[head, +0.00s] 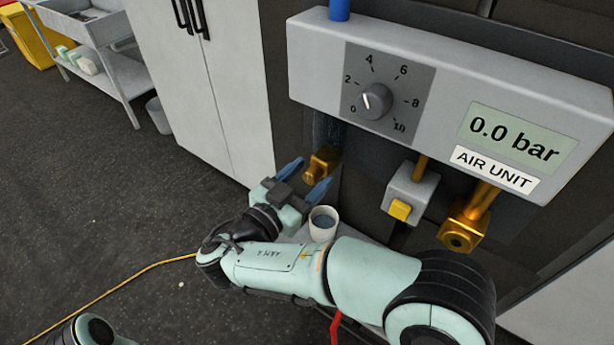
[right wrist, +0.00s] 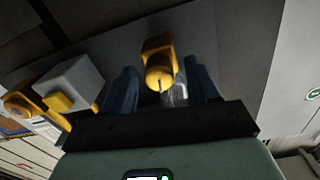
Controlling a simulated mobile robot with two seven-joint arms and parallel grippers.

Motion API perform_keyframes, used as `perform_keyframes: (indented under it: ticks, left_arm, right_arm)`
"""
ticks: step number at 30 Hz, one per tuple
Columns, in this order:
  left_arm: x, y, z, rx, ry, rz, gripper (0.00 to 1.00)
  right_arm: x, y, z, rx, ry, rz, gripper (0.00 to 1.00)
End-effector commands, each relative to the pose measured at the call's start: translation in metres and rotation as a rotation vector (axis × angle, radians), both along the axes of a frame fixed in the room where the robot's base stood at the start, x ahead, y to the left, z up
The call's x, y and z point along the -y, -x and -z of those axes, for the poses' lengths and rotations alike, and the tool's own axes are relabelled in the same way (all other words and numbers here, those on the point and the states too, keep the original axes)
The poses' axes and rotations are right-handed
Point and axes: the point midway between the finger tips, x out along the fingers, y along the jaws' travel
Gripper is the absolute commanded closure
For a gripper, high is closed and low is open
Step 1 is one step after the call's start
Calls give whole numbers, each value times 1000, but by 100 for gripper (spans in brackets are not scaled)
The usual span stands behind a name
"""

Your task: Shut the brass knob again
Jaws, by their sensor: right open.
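The brass knob (head: 322,163) sits on a brass fitting low on the dark wall, below the left part of the air unit (head: 320,60). My right gripper (head: 304,181) is open, with its two blue fingers pointing at the knob. In the right wrist view the knob (right wrist: 159,72) shows between the spread fingers, with space on both sides. A pale, translucent patch (right wrist: 178,95) shows just beside its lower end; I cannot tell what it is. The unit's display (head: 515,140) reads 0.0 bar. My left gripper is not in view.
A white cup (head: 323,223) with dark contents stands close beside my right gripper. A grey box with a yellow button (head: 400,209) and a larger brass fitting (head: 462,232) hang to the right. The grey dial (head: 375,101) points near 0. Open floor lies left.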

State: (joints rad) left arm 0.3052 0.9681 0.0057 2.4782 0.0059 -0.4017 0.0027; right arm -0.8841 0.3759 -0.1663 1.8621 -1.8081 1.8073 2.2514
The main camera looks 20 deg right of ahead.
Motion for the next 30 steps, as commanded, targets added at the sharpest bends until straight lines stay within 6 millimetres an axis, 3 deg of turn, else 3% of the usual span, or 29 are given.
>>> perform_keyframes:
  ticks: [4, 9, 20, 30]
  left_arm:
    - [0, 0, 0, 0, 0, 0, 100]
    - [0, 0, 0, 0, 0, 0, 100]
    - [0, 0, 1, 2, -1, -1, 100]
    - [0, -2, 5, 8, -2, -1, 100]
  right_arm:
    - [0, 0, 0, 0, 0, 0, 41]
    - [0, 0, 0, 0, 0, 0, 96]
    - [0, 0, 0, -31, 24, 1, 97]
    - [0, 0, 1, -206, 160, 1, 97]
